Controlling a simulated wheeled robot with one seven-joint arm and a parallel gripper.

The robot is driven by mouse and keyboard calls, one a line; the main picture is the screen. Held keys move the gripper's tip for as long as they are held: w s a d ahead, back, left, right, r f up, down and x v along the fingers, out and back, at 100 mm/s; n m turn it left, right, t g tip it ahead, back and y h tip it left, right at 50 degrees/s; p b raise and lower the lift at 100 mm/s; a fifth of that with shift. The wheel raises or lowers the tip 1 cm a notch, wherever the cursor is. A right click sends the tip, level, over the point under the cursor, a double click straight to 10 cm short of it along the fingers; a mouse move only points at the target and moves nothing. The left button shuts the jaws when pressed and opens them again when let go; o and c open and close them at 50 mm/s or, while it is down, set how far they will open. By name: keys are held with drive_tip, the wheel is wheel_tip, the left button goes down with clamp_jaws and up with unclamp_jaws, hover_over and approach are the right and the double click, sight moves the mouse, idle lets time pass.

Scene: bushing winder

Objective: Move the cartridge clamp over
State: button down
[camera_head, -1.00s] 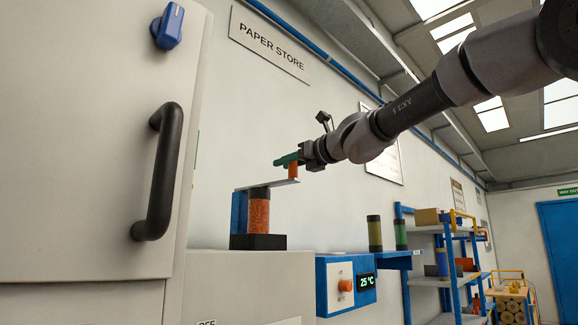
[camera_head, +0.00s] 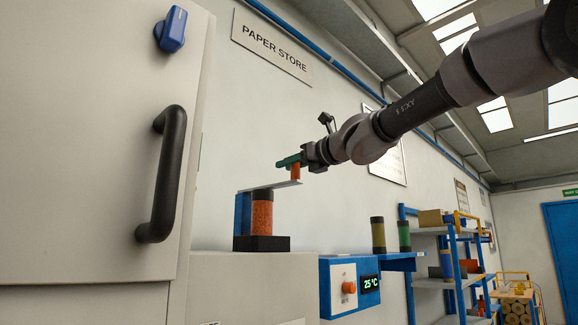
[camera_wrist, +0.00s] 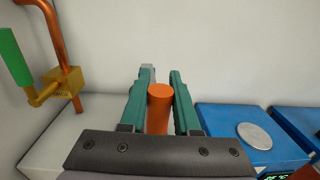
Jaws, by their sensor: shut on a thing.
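The cartridge clamp is a flat grey bar (camera_head: 268,187) on a blue upright (camera_head: 243,213), with an orange knob (camera_head: 296,172) near its right end. The bar lies over a dark-capped cartridge with orange contents (camera_head: 262,212), which stands upright in a black base (camera_head: 262,243). My gripper (camera_head: 288,161) has green fingers and is shut on the orange knob. In the wrist view the knob (camera_wrist: 158,110) sits between the two fingers of my gripper (camera_wrist: 161,80).
A large cabinet with a black handle (camera_head: 161,175) stands at the left. A blue control box (camera_head: 349,285) reads 25 °C. Two more cartridges (camera_head: 378,235) stand on a blue shelf. In the wrist view, a copper pipe with a green-handled valve (camera_wrist: 62,82) is at left.

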drive_tip(key=shift+r, duration=0.1)
idle(0.4)
drive_tip(key=c, duration=0.6)
unclamp_jaws()
drive_tip(key=shift+d, duration=0.1)
drive_tip(key=shift+c, duration=0.2)
drive_tip(key=shift+s, duration=0.1)
drive_tip(key=v, duration=1.1)
